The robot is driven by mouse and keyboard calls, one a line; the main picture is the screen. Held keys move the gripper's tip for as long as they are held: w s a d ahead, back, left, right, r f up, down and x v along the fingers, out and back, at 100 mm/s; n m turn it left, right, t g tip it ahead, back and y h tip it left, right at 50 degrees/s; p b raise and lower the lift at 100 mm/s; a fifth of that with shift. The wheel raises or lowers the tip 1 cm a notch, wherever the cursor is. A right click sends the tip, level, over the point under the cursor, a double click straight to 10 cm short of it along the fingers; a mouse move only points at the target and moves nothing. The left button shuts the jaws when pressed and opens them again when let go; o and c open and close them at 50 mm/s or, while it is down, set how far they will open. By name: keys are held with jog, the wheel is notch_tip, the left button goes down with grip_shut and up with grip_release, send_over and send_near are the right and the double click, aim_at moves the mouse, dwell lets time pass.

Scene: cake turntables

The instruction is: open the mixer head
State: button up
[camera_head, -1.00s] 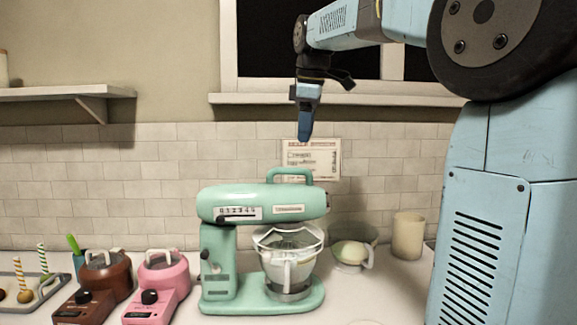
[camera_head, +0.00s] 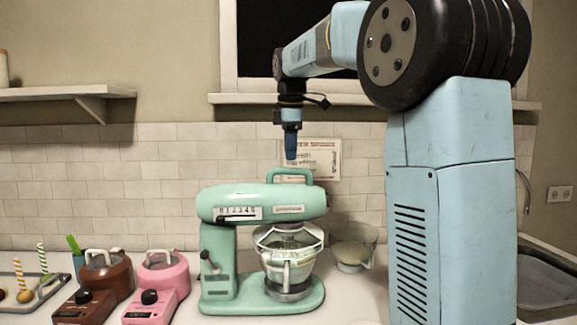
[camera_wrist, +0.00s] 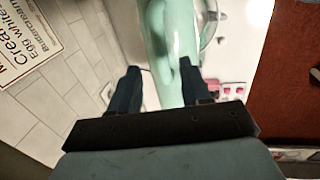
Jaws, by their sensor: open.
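The mint-green stand mixer (camera_head: 222,262) stands on the counter, its head (camera_head: 262,204) level and lowered over the bowl. A raised handle (camera_head: 290,172) arches from the top of the head. The clear-shielded bowl (camera_head: 289,262) sits under the head on the mixer base. My gripper (camera_head: 290,158) points down just above the handle, apart from it as far as I can tell. In the wrist view the two dark fingers (camera_wrist: 160,82) are spread apart, with the green mixer head (camera_wrist: 156,30) and its handle (camera_wrist: 188,75) beyond and between them.
A brown appliance (camera_head: 105,275) and a pink appliance (camera_head: 165,280) stand left of the mixer. A tray (camera_head: 30,285) with striped sticks is at far left. A clear bowl (camera_head: 352,255) stands to the right. A printed card (camera_head: 325,158) hangs on the tiled wall behind.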

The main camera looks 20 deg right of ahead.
jog(key=shift+w+d+f, duration=0.1)
jog(key=shift+w+f, duration=0.05)
jog(key=shift+f, duration=0.7)
jog(key=shift+w+a+f, duration=0.1)
jog(key=shift+w+f, duration=0.1)
jog(key=shift+f, duration=0.65)
jog(key=shift+w+d+f, duration=0.1)
jog(key=shift+w+f, duration=0.05)
jog(key=shift+f, duration=0.7)
grip_shut()
